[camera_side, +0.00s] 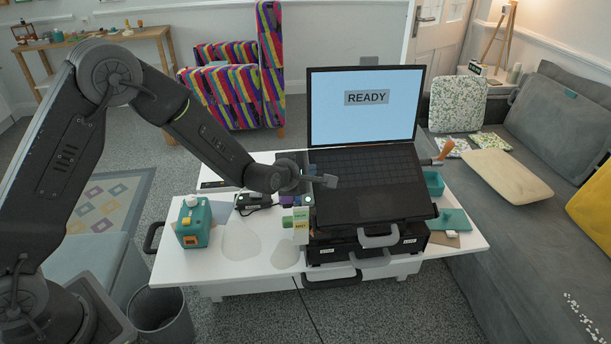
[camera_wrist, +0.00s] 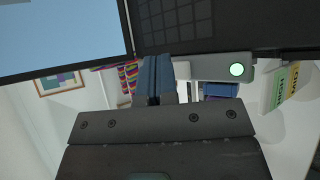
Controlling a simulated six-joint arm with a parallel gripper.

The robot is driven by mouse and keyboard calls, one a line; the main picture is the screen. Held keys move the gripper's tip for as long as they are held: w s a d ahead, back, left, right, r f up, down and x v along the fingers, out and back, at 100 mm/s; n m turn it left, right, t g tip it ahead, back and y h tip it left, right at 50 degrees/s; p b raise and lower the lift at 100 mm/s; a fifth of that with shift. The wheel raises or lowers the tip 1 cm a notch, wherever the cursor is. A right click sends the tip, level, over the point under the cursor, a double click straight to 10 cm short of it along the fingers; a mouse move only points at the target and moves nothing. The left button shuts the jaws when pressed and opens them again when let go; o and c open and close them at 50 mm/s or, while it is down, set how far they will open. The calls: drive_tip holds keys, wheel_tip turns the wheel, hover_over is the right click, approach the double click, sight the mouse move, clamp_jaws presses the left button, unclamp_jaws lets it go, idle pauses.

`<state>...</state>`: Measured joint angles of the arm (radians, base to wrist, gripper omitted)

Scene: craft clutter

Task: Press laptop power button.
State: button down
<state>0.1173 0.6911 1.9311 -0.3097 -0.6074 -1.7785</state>
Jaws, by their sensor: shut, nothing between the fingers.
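The laptop stands open on the table, its screen (camera_side: 365,115) reading READY and its keyboard deck (camera_side: 375,205) tilted. The screen (camera_wrist: 60,35) and keys (camera_wrist: 178,20) also show in the wrist view. A grey tab (camera_wrist: 212,67) at the laptop's side carries a round, green-lit button (camera_wrist: 236,70), which I take for the power button. My gripper (camera_wrist: 153,62) is shut and empty, its blue fingertips beside the tab's left end, apart from the button.
Black drawers (camera_side: 340,252) with grey handles sit under the laptop. A small green-and-yellow labelled block (camera_side: 301,222) stands below my gripper. A teal box (camera_side: 194,222) is at the table's left. A teal tray (camera_side: 434,183) is on the right.

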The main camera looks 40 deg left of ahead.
idle(0.7)
drive_tip(key=shift+w+a+f, duration=0.1)
drive_tip(key=shift+w+f, duration=0.05)
drive_tip(key=shift+f, duration=0.25)
drive_tip(key=shift+w+a+f, duration=0.1)
drive_tip(key=shift+a+f, duration=0.05)
drive_tip(key=shift+f, duration=0.3)
idle(2.2)
drive_tip(key=shift+r, duration=0.1)
idle(0.8)
drive_tip(key=shift+s+d+r, duration=0.15)
drive_tip(key=shift+r, duration=0.25)
drive_tip(key=shift+s+d+r, duration=0.1)
drive_tip(key=shift+r, duration=0.25)
drive_tip(key=r, duration=0.1)
drive_tip(key=s+d+r, duration=0.1)
drive_tip(key=r, duration=0.2)
drive_tip(key=shift+s+d+r, duration=0.25)
drive_tip(key=shift+d, duration=0.05)
